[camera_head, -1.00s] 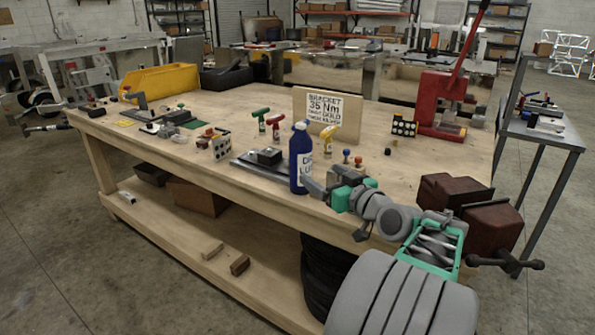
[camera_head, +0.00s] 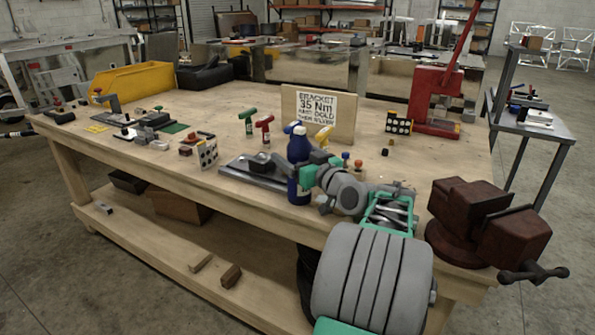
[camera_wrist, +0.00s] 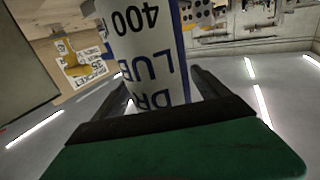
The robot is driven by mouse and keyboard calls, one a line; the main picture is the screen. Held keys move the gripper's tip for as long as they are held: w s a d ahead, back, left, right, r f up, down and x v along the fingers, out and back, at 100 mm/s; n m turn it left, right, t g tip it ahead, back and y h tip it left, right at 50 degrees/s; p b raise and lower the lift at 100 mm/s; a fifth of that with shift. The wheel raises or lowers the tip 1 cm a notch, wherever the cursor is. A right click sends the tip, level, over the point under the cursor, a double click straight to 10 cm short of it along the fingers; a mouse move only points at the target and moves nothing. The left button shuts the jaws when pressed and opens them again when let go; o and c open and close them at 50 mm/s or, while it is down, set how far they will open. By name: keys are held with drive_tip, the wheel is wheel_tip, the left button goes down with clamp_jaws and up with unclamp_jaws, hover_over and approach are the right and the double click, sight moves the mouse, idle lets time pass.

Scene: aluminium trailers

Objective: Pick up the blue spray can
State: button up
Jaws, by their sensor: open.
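The blue spray can (camera_head: 298,150) stands upright on the wooden workbench near its front edge, with a blue body and a light cap. My gripper (camera_head: 298,178) is at the can's lower half, and the arm partly hides the can's right side. In the wrist view the can (camera_wrist: 150,55) shows large with its white label reading "400", "LUB" and "DR". My gripper (camera_wrist: 160,90) is open there, one dark finger on each side of the can. Whether the fingers touch the can cannot be told.
A dark red vise (camera_head: 490,225) is at the bench's right front corner; a red press (camera_head: 438,100) stands behind.

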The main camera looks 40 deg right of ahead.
drive_tip(key=shift+w, duration=0.25)
clamp_jaws()
idle(0.8)
